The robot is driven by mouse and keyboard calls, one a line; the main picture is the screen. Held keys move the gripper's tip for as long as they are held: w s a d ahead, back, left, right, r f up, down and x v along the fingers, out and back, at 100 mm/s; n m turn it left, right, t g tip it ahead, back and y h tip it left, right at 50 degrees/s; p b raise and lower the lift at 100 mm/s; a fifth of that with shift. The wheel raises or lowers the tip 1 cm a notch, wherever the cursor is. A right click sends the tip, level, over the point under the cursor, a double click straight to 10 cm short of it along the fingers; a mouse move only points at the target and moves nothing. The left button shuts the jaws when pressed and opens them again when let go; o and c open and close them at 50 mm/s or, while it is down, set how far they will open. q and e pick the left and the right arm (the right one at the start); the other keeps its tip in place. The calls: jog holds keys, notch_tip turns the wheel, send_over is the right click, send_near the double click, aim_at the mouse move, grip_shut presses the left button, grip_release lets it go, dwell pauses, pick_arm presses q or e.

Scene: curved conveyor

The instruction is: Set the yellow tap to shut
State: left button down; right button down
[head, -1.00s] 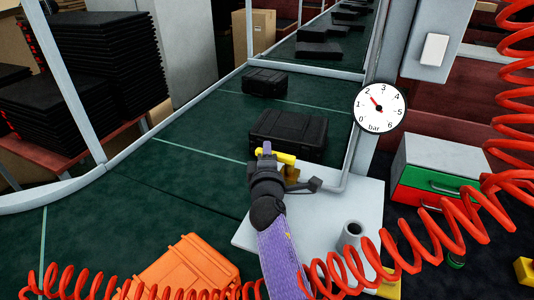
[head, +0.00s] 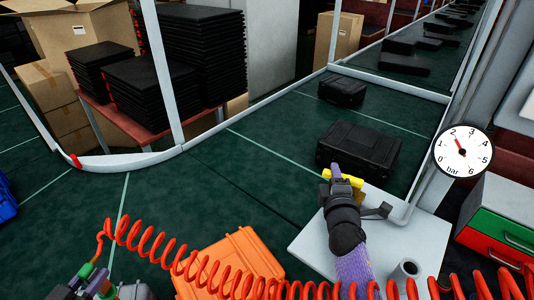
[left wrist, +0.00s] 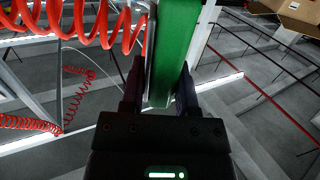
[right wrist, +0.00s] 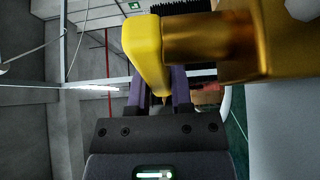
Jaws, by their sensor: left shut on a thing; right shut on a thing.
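The yellow tap (head: 356,182) is on the pale plate beside the conveyor. In the right wrist view its yellow lever (right wrist: 146,50) runs down between my fingers, beside a brass body (right wrist: 262,40). My right gripper (head: 337,176) is shut on the lever; it also shows in the right wrist view (right wrist: 160,100). My left gripper (head: 92,280), at the bottom left of the head view, is shut on a green flat-sided thing (left wrist: 176,50), only partly visible. The round gauge (head: 462,151) has its needle near 2 bar.
Black cases (head: 358,147) lie on the dark green conveyor (head: 235,165). An orange case (head: 232,262) lies nearer me. A red coiled hose (head: 180,255) hangs across the front. A grey cup (head: 405,270) stands on the pale plate (head: 310,245). A drawer unit (head: 500,225) is at right.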

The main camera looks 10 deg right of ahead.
jog(key=shift+s+r+n+y+p, duration=0.25)
jog(key=shift+n+y+p, duration=0.1)
jog(key=shift+n+y, duration=0.35)
jog(key=shift+s+a+f+y, duration=0.15)
jog(key=shift+a+f+y, duration=0.15)
jog(key=shift+y, duration=0.4)
jog(key=c, duration=0.5)
grip_release()
jog(key=shift+d, duration=0.1)
jog(key=s, duration=0.7)
jog(key=shift+s+a, duration=0.2)
jog(key=shift+a, duration=0.05)
